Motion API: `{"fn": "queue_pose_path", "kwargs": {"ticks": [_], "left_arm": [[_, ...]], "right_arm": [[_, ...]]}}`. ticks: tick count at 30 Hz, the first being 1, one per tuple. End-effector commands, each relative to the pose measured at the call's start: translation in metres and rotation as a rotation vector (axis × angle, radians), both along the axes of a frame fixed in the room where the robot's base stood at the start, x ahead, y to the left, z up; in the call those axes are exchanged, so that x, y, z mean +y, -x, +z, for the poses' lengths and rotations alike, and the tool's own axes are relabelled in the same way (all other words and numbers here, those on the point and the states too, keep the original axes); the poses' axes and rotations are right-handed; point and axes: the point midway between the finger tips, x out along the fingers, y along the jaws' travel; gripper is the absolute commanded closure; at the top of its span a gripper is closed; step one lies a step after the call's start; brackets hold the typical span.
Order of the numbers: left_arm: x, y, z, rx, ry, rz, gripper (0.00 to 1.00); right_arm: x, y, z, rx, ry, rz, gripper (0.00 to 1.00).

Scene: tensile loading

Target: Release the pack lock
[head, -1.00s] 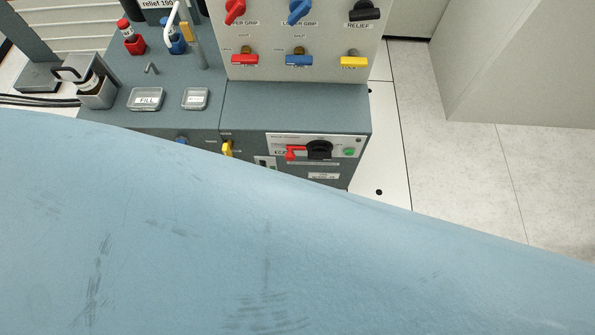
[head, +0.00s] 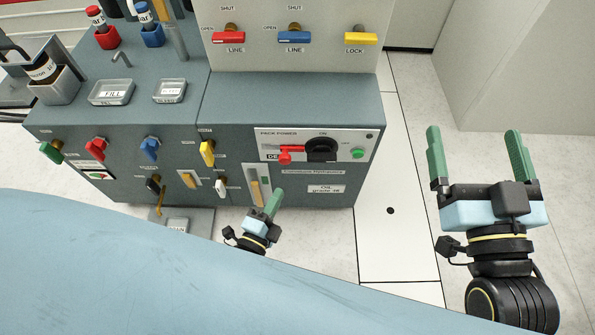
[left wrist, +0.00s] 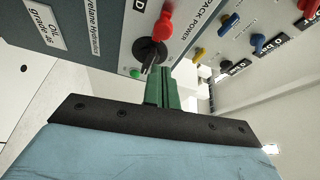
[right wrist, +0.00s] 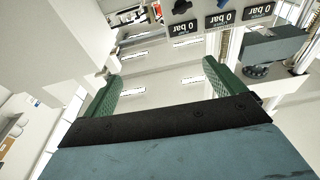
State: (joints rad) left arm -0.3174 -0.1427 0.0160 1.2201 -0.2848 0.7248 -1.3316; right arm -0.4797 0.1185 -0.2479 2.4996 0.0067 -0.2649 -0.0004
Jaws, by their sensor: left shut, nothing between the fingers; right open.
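The pack power panel (head: 268,144) is on the front of the grey cabinet. It carries a black rotary switch (head: 321,149) with a red lock piece (head: 288,156) at its left and a green button (head: 358,154) at its right. In the left wrist view the black switch (left wrist: 148,52) and the red piece (left wrist: 163,26) lie just beyond the fingertips. My left gripper (head: 274,198) is shut and empty, below the panel; contact cannot be told. My right gripper (head: 478,152) is open and empty, right of the cabinet over the floor. A yellow LOCK handle (head: 361,39) is on the upper panel.
Green, red, blue and yellow knobs (head: 207,152) line the cabinet front left of the panel. FILL (head: 111,92) and another small tray are on top, with a bottle holder (head: 54,84) at the left. Floor at the right (head: 400,235) is clear around my right gripper.

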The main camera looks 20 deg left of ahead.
Motion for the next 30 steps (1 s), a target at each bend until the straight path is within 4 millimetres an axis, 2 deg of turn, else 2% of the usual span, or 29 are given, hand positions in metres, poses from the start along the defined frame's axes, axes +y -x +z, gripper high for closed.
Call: {"fn": "queue_pose_path", "kwargs": {"ticks": [9,14,23,27,30], "left_arm": [[0.0,-0.001,0.001,0.001,0.002,0.0,1.0],[-0.001,-0.011,0.001,-0.001,0.002,0.0,1.0],[-0.006,-0.053,0.002,0.0,0.003,0.0,1.0],[-0.009,-0.077,0.003,-0.001,0.003,0.0,1.0],[-0.011,-0.088,0.003,0.0,0.004,0.0,1.0]], "right_arm": [[0.0,0.0,0.001,-0.004,-0.001,0.0,0.05],[0.001,0.002,0.01,-0.066,-0.021,0.004,0.05],[0.003,0.017,0.045,-0.32,-0.103,0.017,0.05],[0.001,0.023,0.053,-0.423,-0.132,0.017,0.05],[0.0,0.028,0.057,-0.479,-0.148,0.015,0.05]]}}
